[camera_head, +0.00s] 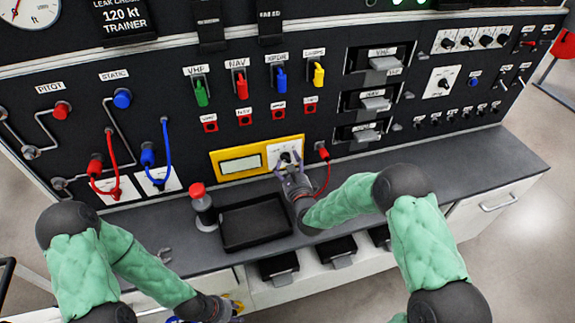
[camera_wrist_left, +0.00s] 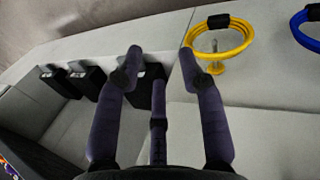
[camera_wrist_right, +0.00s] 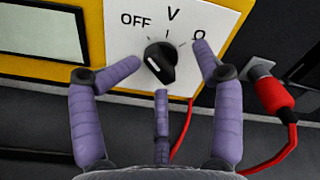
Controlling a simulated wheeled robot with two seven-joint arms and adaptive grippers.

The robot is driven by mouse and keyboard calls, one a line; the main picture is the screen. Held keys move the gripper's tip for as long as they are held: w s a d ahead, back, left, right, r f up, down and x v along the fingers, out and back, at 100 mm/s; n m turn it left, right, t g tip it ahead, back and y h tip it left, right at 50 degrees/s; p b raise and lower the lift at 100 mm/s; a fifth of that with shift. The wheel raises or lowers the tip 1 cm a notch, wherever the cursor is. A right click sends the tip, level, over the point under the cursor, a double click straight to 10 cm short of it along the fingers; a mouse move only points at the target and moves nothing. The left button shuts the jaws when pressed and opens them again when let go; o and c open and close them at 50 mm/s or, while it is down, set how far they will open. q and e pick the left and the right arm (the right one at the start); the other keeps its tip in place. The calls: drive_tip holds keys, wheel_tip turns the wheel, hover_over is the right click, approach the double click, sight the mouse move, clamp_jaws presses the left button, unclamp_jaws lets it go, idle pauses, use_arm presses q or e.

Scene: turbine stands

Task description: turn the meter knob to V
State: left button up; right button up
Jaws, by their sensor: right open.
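The yellow meter (camera_head: 222,157) is set in the black panel, with a blank screen and a white dial plate. Its black knob (camera_wrist_right: 160,62) sits in the middle of the dial plate (camera_wrist_right: 122,42), which reads OFF at left, V at top and a partly hidden mark at right. A pale mark shows on the knob's face; I cannot tell for sure where it points. My right gripper (camera_wrist_right: 165,52) is open, with its fingertips on either side of the knob, apparently apart from it. My left gripper (camera_wrist_left: 161,62) is open and empty, low at the counter's front.
A red plug (camera_wrist_right: 272,95) with a red cable is right of the dial, close to my right gripper. A black tray (camera_head: 255,222) and a red-capped cylinder (camera_head: 203,207) stand on the grey counter. A yellow cable coil (camera_wrist_left: 222,40) hangs near my left gripper.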

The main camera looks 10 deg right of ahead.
drive_tip(key=shift+w+r, duration=0.15)
drive_tip(key=shift+w, duration=0.35)
drive_tip(key=shift+d, duration=0.1)
